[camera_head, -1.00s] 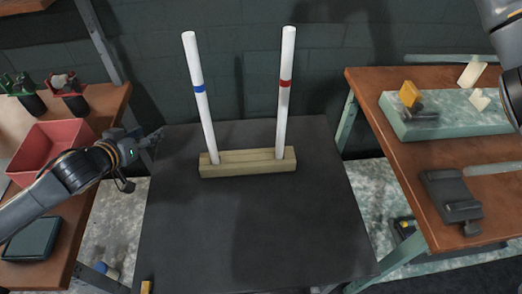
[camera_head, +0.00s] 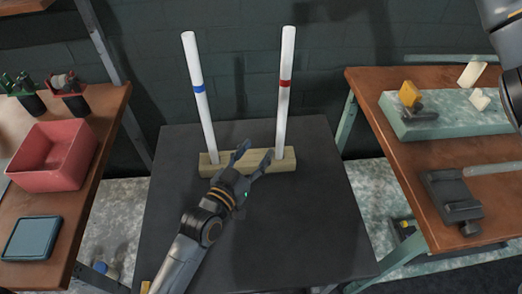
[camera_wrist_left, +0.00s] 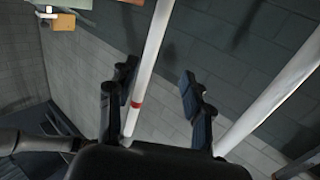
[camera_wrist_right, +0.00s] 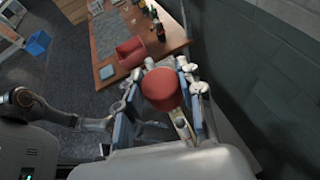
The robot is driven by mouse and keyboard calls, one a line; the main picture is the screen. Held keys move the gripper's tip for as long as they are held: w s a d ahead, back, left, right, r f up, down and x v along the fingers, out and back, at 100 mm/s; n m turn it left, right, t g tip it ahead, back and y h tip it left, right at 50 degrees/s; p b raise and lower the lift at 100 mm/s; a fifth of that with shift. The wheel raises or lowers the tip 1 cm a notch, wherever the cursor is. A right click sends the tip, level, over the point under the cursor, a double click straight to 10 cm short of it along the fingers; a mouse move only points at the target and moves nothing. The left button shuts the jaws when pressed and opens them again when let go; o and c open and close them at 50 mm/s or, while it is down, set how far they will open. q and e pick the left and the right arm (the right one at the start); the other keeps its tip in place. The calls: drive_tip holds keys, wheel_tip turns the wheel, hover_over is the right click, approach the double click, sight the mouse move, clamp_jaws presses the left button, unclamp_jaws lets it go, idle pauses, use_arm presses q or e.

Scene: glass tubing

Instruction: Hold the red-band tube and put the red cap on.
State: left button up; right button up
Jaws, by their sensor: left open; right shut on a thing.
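The red-band tube (camera_head: 286,100) is white and stands upright in the right end of a wooden block (camera_head: 240,165). The blue-band tube (camera_head: 200,105) stands in the left end. My left gripper (camera_head: 254,154) is open, low over the block and just left of the red-band tube. In the left wrist view the red-band tube (camera_wrist_left: 151,45) crosses the gap between the open fingers, nearer the left finger; contact cannot be told. My right gripper (camera_wrist_right: 162,74) is shut on the red cap (camera_wrist_right: 161,90), seen in the right wrist view.
The dark table (camera_head: 290,230) is mostly clear in front of the block. A side table at left bears a red bin (camera_head: 50,175) and a tablet (camera_head: 30,238). The right bench holds a green slab (camera_head: 450,120) and a dark fixture (camera_head: 452,200).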

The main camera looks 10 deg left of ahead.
sight(280, 124)
use_arm(q)
drive_tip(key=x, duration=0.4)
drive_tip(key=r+x, duration=0.1)
drive_tip(key=x, duration=0.3)
drive_tip(key=d+x, duration=0.1)
drive_tip(key=x, duration=0.3)
drive_tip(key=shift+d+r, duration=0.2)
drive_tip(key=shift+d, duration=0.05)
clamp_jaws()
